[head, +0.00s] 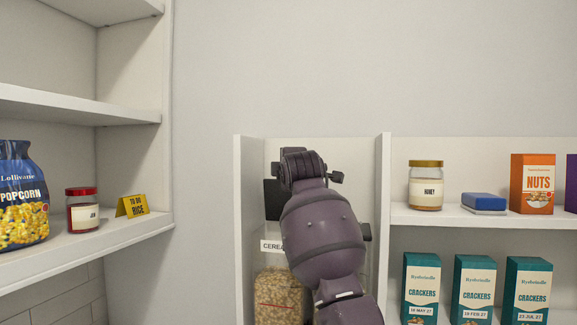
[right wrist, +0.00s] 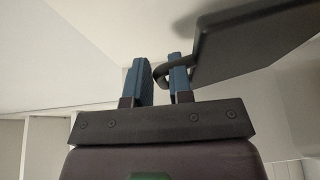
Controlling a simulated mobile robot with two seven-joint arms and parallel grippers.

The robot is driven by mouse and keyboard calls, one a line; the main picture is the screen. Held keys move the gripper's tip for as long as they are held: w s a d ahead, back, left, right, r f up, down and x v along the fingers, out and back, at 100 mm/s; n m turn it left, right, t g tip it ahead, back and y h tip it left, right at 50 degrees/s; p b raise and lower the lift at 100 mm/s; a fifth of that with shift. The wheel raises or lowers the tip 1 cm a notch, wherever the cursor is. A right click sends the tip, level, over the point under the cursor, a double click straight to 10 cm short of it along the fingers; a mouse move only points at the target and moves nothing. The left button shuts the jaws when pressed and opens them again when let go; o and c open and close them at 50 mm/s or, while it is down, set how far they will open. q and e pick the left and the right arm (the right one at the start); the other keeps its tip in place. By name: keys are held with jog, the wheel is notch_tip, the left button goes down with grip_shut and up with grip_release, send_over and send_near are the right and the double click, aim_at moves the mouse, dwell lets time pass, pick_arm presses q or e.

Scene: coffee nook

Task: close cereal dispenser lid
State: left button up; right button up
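The cereal dispenser (head: 278,297) is a clear container full of cereal in a narrow white compartment, largely covered by my right arm in the head view. Its dark lid (head: 271,199) shows as a black panel standing up left of my wrist. In the right wrist view the lid (right wrist: 245,42) is tilted at the upper right. A curved dark handle (right wrist: 160,71) on it reaches between the blue fingers of my right gripper (right wrist: 163,80). The fingers are apart; I cannot tell whether they touch the handle. The head view hides the fingertips. My left gripper is not in view.
White side walls (head: 384,225) stand close on both sides of my right arm. Right shelves hold a honey jar (head: 426,187), a nuts box (head: 532,184) and several cracker boxes (head: 421,290).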

jog(key=shift+w, duration=0.15)
grip_shut()
jog(key=shift+f, duration=0.1)
jog(key=s+a+f+n+t+y+b, duration=0.2)
jog(key=s+f+n+t+b, duration=0.1)
jog(key=s+t+b, duration=0.3)
jog(key=shift+s+a+f+n+b, duration=0.2)
jog(key=shift+s+f+n+b, duration=0.2)
jog(key=shift+s+b, duration=0.55)
jog(key=shift+w, duration=0.2)
